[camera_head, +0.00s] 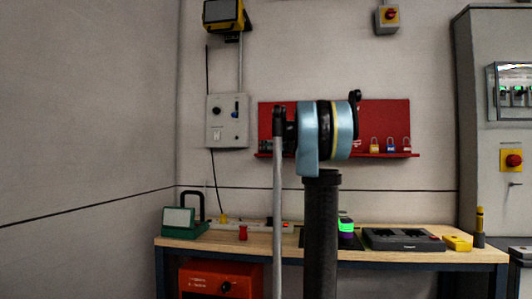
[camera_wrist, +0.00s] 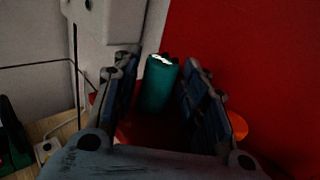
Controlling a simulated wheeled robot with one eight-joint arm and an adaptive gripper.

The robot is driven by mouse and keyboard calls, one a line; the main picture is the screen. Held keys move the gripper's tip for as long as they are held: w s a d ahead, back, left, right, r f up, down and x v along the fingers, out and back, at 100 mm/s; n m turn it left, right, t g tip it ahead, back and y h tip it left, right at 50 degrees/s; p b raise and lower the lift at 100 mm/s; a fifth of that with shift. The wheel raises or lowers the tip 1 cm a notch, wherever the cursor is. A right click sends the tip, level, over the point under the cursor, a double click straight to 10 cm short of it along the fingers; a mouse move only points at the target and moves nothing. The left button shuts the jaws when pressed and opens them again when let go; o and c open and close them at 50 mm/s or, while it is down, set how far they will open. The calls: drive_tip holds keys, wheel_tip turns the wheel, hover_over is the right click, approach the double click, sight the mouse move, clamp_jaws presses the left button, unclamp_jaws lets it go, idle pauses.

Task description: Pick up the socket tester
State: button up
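A teal, roughly cylindrical object (camera_wrist: 159,85) with a bright white patch on top shows in the middle of the wrist view. I take it for the socket tester, but no label can be read. My gripper (camera_wrist: 161,75) has one finger on each side of it. The fingers are apart, with narrow dark gaps between the pads and the object; contact does not show. Dark red surface shows below the object, and I cannot tell whether it stands on it. In the head view my arm hides the gripper and this object.
The red wall board (camera_head: 385,120) has a shelf with several padlocks (camera_head: 390,145). A grey wall box (camera_head: 227,121) hangs to its left. The workbench (camera_head: 270,243) below carries a green device (camera_head: 186,222), a dark case (camera_head: 400,239) and a yellow box (camera_head: 458,243).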

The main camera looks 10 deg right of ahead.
drive_tip(key=shift+x, duration=1)
drive_tip(key=c, duration=0.9)
